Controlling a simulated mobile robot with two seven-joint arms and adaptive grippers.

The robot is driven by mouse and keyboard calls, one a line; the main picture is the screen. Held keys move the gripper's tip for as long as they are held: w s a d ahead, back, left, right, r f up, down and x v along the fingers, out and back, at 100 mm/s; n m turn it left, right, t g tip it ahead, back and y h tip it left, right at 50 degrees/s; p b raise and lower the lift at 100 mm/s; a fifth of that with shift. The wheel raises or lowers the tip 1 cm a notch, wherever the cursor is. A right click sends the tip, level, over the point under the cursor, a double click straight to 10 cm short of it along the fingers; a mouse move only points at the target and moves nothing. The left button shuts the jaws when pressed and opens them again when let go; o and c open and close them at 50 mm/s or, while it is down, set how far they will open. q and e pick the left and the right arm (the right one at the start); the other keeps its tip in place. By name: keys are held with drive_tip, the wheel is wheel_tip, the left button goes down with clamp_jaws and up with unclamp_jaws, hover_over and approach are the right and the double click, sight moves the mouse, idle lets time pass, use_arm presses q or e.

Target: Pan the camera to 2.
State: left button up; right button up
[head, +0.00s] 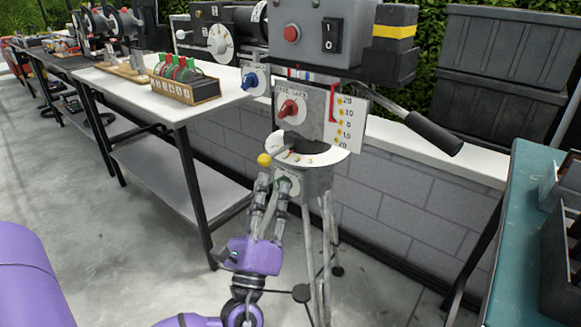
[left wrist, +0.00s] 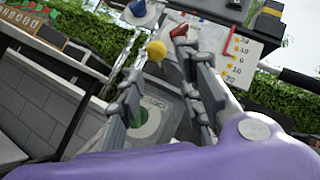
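The camera (head: 310,35) stands on a grey tripod head. A white numbered pan disc (head: 325,157) lies below it; a "3" shows, but I cannot read the pan setting. A rod with a yellow ball knob (head: 264,160) sticks out at the disc's left; the ball also shows in the left wrist view (left wrist: 156,51). My left gripper (head: 272,184) is open and empty, pointing up, its fingertips just below the ball. I cannot tell whether they touch it. A lock dial with a green knob (left wrist: 146,122) shows between the fingers. My right gripper is not in view.
A red tilt-lock knob (head: 291,109) and a scale plate (head: 347,120) sit above the disc. A black pan handle (head: 433,133) reaches right. Tripod legs (head: 309,225) stand behind my gripper.

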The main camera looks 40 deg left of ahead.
sight(269, 159)
use_arm(q)
drive_tip(key=p+x, duration=0.1)
drive_tip(key=x, duration=0.6)
drive_tip(key=shift+w+a+r, duration=0.1)
drive_tip(key=shift+a+r, duration=0.25)
clamp_jaws()
